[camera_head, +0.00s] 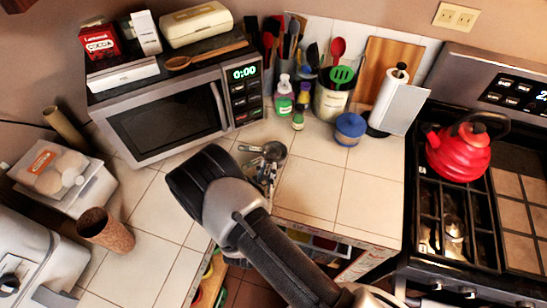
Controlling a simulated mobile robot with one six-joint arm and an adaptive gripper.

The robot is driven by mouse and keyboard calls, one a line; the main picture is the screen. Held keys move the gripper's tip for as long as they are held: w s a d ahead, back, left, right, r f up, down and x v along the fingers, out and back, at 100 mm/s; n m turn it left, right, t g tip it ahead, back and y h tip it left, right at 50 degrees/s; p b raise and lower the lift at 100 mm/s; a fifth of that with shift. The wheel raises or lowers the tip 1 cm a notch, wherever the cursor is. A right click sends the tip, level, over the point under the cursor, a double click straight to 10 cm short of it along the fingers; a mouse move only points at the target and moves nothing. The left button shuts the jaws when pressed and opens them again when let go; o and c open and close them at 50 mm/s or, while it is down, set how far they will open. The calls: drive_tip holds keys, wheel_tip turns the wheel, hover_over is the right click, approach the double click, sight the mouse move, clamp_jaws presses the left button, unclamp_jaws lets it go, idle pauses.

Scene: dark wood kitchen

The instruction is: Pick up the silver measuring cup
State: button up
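The silver measuring cup (274,151) lies on the tiled counter in front of the microwave, with its handle pointing left. My arm reaches over the counter from the lower right. My gripper (268,174) shows as small metallic parts just beyond my dark wrist, close to the near side of the cup. My arm hides part of the gripper. I cannot tell whether the gripper touches the cup or whether its fingers are apart.
A microwave (165,117) stands behind the cup. Counter tiles right of my arm are clear. A red kettle (458,152) sits on the stove.

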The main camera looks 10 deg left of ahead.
clamp_jaws()
drive_tip(key=shift+r, duration=0.1)
